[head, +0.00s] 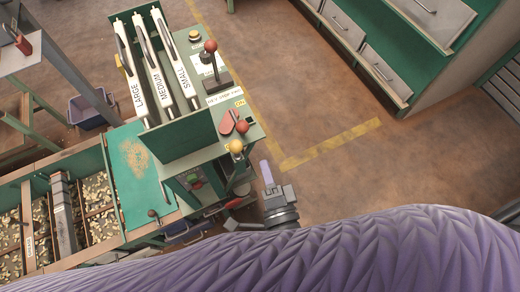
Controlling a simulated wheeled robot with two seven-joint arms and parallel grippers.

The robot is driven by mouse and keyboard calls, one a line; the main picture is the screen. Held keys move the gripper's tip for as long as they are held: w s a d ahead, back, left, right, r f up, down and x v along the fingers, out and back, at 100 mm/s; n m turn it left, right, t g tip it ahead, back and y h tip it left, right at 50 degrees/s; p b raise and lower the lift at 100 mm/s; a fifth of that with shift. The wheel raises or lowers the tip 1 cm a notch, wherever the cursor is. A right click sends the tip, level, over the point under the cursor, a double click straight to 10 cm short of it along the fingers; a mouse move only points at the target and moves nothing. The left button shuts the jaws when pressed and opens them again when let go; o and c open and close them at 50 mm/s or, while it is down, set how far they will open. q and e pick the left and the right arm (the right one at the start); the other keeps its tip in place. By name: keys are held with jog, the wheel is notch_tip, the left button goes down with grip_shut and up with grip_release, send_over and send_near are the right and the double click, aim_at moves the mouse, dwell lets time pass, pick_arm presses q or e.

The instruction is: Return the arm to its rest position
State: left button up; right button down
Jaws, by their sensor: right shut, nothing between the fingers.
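My right gripper (267,173) is right of the green machine (190,137), low in the picture. Its pale purple fingers are together with nothing between them. They point up in the picture, apart from any lever as far as I can tell. My purple-sleeved arm (390,248) spans the bottom of the picture and hides the floor below it. My left gripper is not in view.
The machine carries levers labelled LARGE, MEDIUM and SMALL (182,75), a red-knobbed lever (210,47) and a yellow knob (236,146). Hoppers of nuts (98,205) stand at the left. Drawers (383,72) stand upper right. Floor between is clear.

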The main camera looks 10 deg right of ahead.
jog(key=shift+s, duration=0.15)
dwell(0.3)
jog(key=s+d+r+n+g+h, duration=0.1)
jog(key=s+d+n+g, duration=0.3)
jog(key=n+g, duration=0.45)
jog(key=s+d+r+n+g, duration=0.2)
jog(key=s+d+n+g, duration=0.25)
jog(key=n+g, duration=0.35)
notch_tip(320, 180, down, 17)
jog(key=s, duration=0.1)
jog(key=s+d+f+n+g, duration=0.1)
jog(key=s+d+f, duration=0.2)
jog(key=s+f, duration=0.9)
jog(key=shift+s+d+f+g+h, duration=0.25)
jog(key=shift+s+g+h, duration=0.15)
jog(key=shift+s, duration=0.8)
